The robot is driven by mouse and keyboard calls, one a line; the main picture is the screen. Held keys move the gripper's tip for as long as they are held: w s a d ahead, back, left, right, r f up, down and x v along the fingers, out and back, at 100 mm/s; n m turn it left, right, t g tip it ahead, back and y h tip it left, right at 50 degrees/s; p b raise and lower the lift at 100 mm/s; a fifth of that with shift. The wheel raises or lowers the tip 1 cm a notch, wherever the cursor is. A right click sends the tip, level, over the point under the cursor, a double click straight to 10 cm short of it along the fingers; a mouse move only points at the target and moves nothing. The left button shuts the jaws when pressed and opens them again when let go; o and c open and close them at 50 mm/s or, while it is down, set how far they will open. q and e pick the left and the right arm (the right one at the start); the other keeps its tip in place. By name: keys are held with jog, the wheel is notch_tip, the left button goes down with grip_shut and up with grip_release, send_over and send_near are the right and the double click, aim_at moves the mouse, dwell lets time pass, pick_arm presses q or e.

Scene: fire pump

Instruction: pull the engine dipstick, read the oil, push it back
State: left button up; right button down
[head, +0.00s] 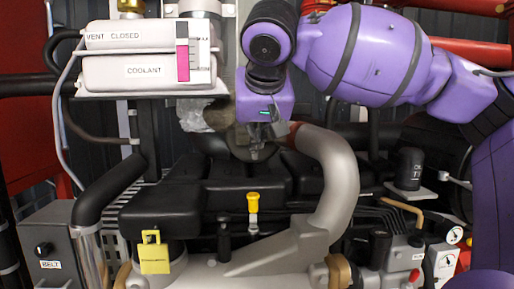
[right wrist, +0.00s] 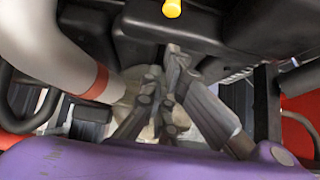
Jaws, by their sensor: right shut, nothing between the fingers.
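The engine dipstick (head: 253,205) has a yellow handle and stands upright in front of the black engine covers in the head view. Its yellow top also shows at the upper edge of the right wrist view (right wrist: 172,8). My right gripper (head: 256,152) hangs above and behind the dipstick in the head view, pointing down, apart from it. In the right wrist view its fingers (right wrist: 172,62) are together with nothing between them. The oil mark on the dipstick is hidden. My left gripper is in no view.
A large grey pipe (head: 335,180) curves down right of the dipstick. A white coolant tank (head: 145,72) is at the upper left. A yellow tag (head: 154,255) and a belt box (head: 55,250) are at the lower left. Gauges (head: 447,262) sit at the lower right.

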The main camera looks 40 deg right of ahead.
send_over(255, 194)
notch_tip(255, 194, down, 6)
jog(key=shift+d+r, duration=0.15)
notch_tip(255, 194, down, 3)
jog(key=shift+w+d+p, duration=0.1)
jog(key=shift+p, duration=0.2)
jog(key=shift+f, duration=0.5)
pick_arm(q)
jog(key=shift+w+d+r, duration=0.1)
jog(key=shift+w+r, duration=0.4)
pick_arm(e)
notch_tip(255, 194, down, 4)
jog(key=shift+r, duration=0.1)
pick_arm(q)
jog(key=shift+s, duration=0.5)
pick_arm(e)
jog(key=shift+f, duration=0.65)
